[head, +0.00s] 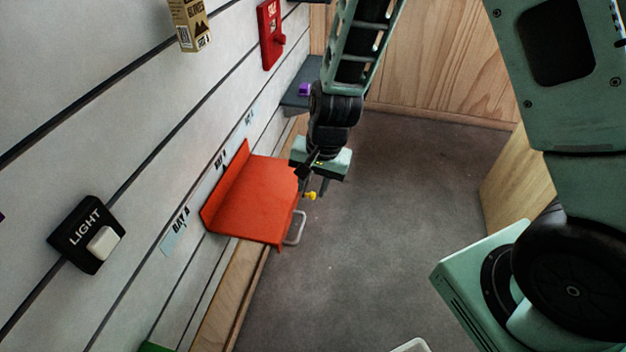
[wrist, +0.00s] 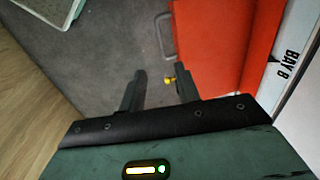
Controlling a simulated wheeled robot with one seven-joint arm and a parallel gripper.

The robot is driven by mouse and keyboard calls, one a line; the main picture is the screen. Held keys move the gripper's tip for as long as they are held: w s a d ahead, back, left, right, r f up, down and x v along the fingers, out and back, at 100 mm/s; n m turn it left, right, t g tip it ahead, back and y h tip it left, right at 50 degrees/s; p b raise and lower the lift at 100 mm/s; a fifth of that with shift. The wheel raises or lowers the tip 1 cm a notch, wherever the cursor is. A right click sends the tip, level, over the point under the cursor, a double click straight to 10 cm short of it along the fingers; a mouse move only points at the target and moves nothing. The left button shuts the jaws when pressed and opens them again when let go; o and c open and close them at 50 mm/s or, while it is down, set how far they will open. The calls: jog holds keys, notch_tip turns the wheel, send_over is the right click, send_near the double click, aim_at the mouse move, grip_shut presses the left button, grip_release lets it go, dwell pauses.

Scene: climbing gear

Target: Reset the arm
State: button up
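My gripper (head: 316,188) is at the end of the lowered arm, beside the right edge of the orange shelf (head: 250,200) in the head view. In the wrist view the two dark fingers of my gripper (wrist: 160,80) stand apart. A small yellow piece (wrist: 170,80) shows near the right finger there; it also shows by the fingertips in the head view (head: 311,195). I cannot tell whether it touches a finger or what it belongs to. Nothing is clearly clamped between the fingers.
A grey metal loop (head: 296,228) sticks out from the orange shelf's edge. The slatted wall carries a black LIGHT switch (head: 86,235), a red device (head: 270,35) and a boxed item (head: 190,24). A dark shelf (head: 298,92) holds a purple piece. Grey floor (head: 370,260) lies open to the right.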

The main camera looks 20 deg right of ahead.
jog(key=shift+r, duration=0.15)
dwell(0.3)
jog(key=s+a+r+n+y+p, duration=0.1)
jog(key=s+a+r+n, duration=0.25)
jog(key=r, duration=0.25)
jog(key=s+a+r+n+p, duration=0.2)
jog(key=s+a+r+n, duration=0.15)
jog(key=r, duration=0.25)
jog(key=s+d+r+n+h+p, duration=0.1)
jog(key=s+r+n, duration=0.2)
jog(key=s, duration=0.4)
jog(key=s+d+r+n+g+h+p, duration=0.1)
jog(key=s+r+n, duration=0.3)
jog(key=s+r, duration=0.2)
jog(key=shift+s+r+n, duration=0.3)
jog(key=shift+s, duration=0.2)
